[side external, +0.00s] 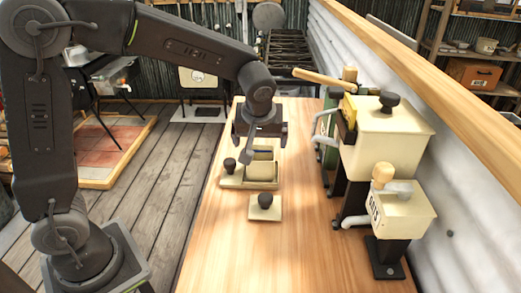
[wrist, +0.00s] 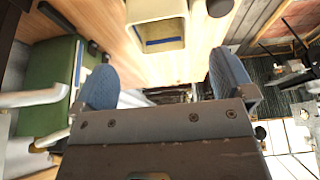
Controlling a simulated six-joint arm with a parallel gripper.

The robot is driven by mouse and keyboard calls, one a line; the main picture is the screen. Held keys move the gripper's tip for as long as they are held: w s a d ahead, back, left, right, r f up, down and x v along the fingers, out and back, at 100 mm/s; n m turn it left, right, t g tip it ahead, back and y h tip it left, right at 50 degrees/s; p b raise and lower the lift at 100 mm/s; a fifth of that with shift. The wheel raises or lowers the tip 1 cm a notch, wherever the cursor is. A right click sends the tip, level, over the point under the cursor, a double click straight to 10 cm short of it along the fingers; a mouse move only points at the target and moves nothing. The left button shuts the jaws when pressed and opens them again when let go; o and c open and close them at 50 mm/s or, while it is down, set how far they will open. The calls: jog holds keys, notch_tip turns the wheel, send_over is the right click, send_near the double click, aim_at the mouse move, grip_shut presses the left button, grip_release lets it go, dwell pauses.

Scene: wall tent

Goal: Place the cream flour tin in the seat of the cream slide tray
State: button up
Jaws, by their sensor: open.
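A cream square-mouthed open tin (side external: 264,170) is below my gripper in the side view. It also shows at the top of the wrist view (wrist: 157,42), with a blue stripe inside its mouth. It appears to stand on or in a low cream tray (side external: 262,185); whether it sits in a seat there I cannot tell. A black knob (side external: 230,165) is at the tray's left end. My gripper (side external: 258,150) is open, with its blue fingers (wrist: 161,70) apart and nothing between them. The arm hides the tin's far side.
A flat cream piece with a black knob (side external: 265,208) lies in front of the tray. A green body (wrist: 50,85) is at left in the wrist view. The table's front (side external: 270,260) is clear.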

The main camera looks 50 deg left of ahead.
jog(key=s+r+m+h, duration=0.1)
jog(key=s+r+m, duration=0.3)
jog(key=s+r, duration=0.45)
jog(key=s+f+m+t+h, duration=0.2)
jog(key=s+m, duration=0.3)
jog(key=s, duration=0.8)
jog(key=shift+a+f, duration=0.25)
jog(key=shift+f, duration=0.05)
jog(key=shift+w, duration=0.1)
jog(key=shift+c, duration=0.5)
